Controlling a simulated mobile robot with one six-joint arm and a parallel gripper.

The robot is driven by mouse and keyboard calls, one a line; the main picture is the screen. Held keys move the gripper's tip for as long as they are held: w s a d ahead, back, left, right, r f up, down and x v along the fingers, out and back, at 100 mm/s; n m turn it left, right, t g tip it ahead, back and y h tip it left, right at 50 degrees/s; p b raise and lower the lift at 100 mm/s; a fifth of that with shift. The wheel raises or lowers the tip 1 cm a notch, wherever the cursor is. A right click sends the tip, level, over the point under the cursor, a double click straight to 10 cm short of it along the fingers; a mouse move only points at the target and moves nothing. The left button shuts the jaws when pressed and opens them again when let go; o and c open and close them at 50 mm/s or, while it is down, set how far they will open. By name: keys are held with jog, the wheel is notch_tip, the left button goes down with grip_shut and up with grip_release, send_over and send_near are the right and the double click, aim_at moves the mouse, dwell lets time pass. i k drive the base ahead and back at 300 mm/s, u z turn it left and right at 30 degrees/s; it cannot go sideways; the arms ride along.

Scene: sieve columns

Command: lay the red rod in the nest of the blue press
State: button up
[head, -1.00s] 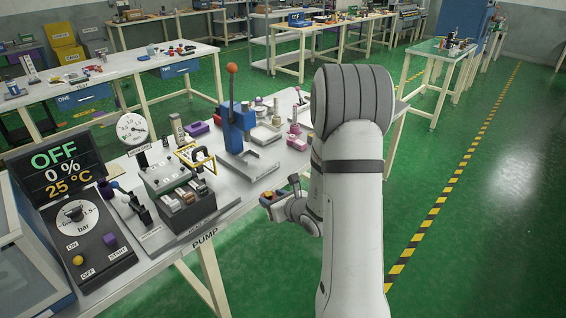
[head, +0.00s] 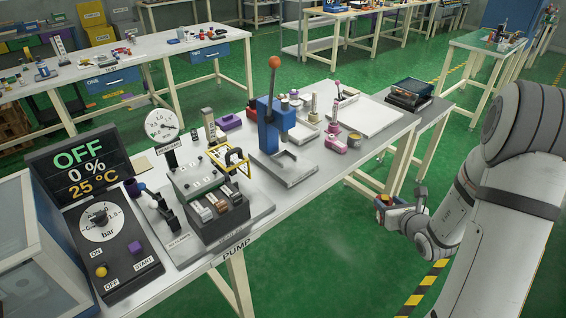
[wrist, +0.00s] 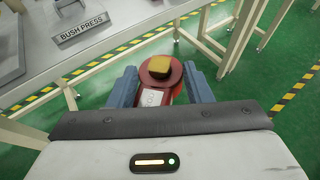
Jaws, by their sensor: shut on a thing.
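The blue press (head: 268,125) stands on the bench, with an orange-red ball on its lever. Its grey base (head: 290,174) extends towards the bench's front edge; no red rod shows on it, and the nest's detail is too small to tell. My gripper (head: 386,203) is in front of the bench, over the floor, to the right of the press and apart from it. In the wrist view, my gripper (wrist: 155,88) is shut on a red piece (wrist: 158,92) with a round red flange and a yellow end, apparently the red rod. Its lower part is hidden.
A pump console (head: 105,235) and a valve block (head: 215,190) fill the bench's left. A pink stand (head: 335,138) and a pale tray (head: 365,115) are right of the press. Green floor (head: 330,255) is clear in front.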

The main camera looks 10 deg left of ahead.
aim_at(289, 164)
jog(key=z, duration=0.45)
jog(key=i, duration=1.05)
jog(key=u, duration=0.45)
